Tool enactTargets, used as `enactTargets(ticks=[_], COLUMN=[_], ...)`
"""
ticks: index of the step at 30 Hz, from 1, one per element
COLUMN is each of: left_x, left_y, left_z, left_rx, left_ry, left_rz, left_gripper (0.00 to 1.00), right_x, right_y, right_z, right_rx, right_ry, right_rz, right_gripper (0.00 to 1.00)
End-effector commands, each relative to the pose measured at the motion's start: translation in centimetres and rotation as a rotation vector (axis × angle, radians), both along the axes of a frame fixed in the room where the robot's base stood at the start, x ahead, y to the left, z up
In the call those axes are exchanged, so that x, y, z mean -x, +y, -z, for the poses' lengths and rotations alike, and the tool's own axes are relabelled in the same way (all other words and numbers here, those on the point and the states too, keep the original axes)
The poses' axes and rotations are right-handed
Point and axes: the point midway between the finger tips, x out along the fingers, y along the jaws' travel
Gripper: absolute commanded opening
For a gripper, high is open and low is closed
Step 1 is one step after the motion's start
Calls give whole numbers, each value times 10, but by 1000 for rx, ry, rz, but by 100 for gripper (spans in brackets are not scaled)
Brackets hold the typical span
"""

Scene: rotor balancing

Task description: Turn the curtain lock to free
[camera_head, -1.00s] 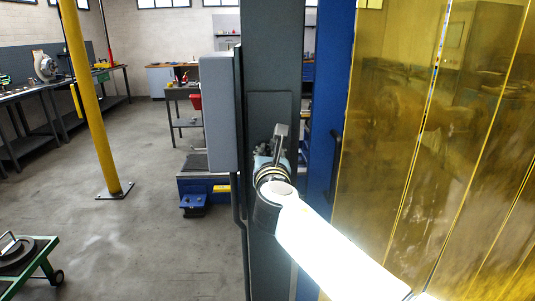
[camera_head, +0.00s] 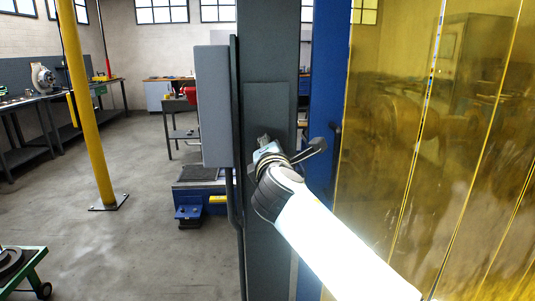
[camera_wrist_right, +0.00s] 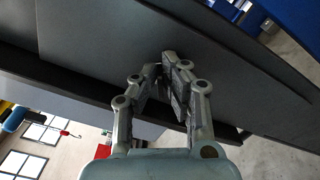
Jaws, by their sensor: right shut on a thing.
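My right gripper (camera_head: 264,143) is in front of the flat plate on the dark grey post (camera_head: 269,40). In the right wrist view its two fingers (camera_wrist_right: 163,72) have their tips close together at the plate's surface (camera_wrist_right: 95,35), shut on the curtain lock. The lock itself is almost wholly hidden by the fingers and wrist, so its angle cannot be read. The yellow see-through strip curtain (camera_head: 400,120) hangs to the right of the post. My left gripper is not in view.
A grey box (camera_head: 214,105) is fixed on the post's left side. A blue upright (camera_head: 325,70) stands between post and curtain. A yellow pole (camera_head: 88,120) and a green cart (camera_head: 35,262) stand left. Open floor (camera_head: 140,230) lies between them.

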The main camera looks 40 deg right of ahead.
Motion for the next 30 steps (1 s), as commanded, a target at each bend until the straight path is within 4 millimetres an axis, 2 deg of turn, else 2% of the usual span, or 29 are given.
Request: enactTargets(ticks=[3,15,30], left_x=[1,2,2], left_y=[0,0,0], left_z=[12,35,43], left_rx=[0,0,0], left_ry=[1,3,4], left_rz=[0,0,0], left_gripper=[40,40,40], right_x=[1,1,1], right_y=[-1,-1,-1], right_z=[5,7,7], right_rx=[-93,-341,-441], right_ry=[-56,-207,-266], right_rz=[0,1,2], right_gripper=[0,0,0])
